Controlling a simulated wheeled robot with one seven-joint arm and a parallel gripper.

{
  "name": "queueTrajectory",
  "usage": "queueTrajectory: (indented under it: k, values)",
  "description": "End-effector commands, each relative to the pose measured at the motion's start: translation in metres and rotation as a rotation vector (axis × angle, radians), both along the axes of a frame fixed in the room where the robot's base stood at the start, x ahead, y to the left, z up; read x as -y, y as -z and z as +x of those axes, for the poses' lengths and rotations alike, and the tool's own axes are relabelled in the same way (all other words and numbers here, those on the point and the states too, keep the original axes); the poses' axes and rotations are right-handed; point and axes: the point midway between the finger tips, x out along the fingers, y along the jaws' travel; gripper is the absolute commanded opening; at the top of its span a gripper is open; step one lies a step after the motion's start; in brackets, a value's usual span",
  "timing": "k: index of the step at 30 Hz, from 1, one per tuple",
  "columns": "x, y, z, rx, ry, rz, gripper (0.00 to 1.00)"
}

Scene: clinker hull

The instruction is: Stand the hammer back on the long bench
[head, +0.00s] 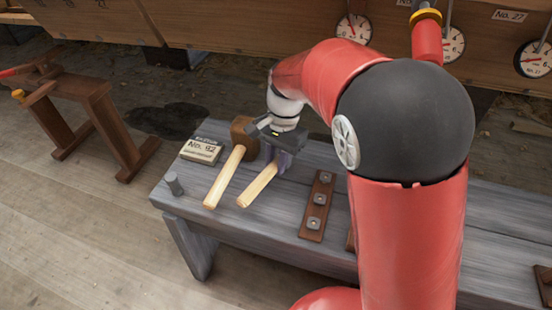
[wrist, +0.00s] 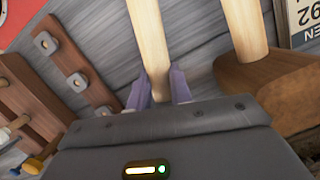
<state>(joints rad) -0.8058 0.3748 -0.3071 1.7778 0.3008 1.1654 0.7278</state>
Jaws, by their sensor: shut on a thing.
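My gripper (head: 284,162) is over the left part of the long grey bench (head: 266,218). Its purple fingers (wrist: 159,92) are shut on a pale wooden handle, which I take to be the hammer's (head: 257,186). In the wrist view the handle (wrist: 150,40) runs up between the fingers. The hammer's head is hidden by my gripper in both views. I cannot tell whether the hammer touches the bench top. Just left of it lies a mallet with a brown block head (head: 242,137); this head is at the right in the wrist view (wrist: 266,88).
A "No. 92" card (head: 201,151) and a grey peg (head: 174,184) are at the bench's left end. A brown strip with metal squares (head: 317,206) lies right of the hammer. A wooden trestle (head: 90,105) stands left; dials (head: 353,29) hang behind.

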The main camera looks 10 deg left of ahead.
Motion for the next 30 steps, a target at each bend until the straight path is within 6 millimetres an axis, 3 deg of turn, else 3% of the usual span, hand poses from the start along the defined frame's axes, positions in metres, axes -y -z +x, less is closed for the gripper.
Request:
queueTrajectory:
  k: [4,5,10,20,30]
  values:
    - [0.0,0.003,0.0,0.001,0.0,0.001,0.0]
    - [0.0,0.002,0.0,0.002,-0.001,0.002,0.25]
    - [0.0,0.002,0.0,0.001,0.0,0.001,0.46]
    - [0.0,-0.001,0.0,-0.001,0.0,-0.001,0.46]
    - [0.0,-0.041,0.0,0.0,0.0,0.0,0.46]
